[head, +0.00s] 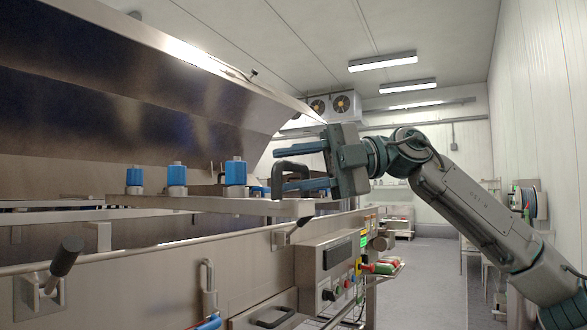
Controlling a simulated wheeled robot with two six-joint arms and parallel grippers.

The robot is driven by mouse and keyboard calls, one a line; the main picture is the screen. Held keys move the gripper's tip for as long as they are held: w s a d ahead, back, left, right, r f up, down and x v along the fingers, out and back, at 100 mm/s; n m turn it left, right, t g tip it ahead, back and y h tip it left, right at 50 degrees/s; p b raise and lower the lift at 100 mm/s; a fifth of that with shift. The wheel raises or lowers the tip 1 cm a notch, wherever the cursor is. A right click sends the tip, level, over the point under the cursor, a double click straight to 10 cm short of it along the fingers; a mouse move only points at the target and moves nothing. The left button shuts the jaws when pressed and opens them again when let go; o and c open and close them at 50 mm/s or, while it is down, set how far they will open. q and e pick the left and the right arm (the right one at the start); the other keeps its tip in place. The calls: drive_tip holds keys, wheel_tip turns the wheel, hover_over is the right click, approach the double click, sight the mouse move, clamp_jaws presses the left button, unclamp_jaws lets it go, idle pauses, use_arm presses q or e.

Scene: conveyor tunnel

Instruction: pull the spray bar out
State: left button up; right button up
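The spray bar (210,205) is a long flat steel bar with blue nozzles (177,175) standing upright on it. It lies across the top of the tunnel's side wall, its right end sticking out past the wall. A black arched handle (290,170) stands on that end. My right gripper (288,170) comes in from the right, its two teal fingers apart, one above and one below the handle's top. It looks open, not closed on the handle. I cannot tell whether the lower finger passes through or beside the arch. My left gripper is not in view.
The raised steel hood (130,90) overhangs the bar. A black-gripped lever (66,257) juts out at left. An aisle (430,270) is free at the right.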

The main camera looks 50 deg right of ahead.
drive_tip(key=shift+s+d, duration=0.15)
drive_tip(key=shift+d, duration=0.15)
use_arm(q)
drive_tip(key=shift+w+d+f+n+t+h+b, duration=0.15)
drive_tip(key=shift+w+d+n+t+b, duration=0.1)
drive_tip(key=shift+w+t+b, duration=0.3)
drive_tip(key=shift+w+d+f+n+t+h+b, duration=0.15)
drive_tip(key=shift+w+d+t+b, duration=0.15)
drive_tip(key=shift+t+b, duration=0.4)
use_arm(e)
drive_tip(key=v, duration=1)
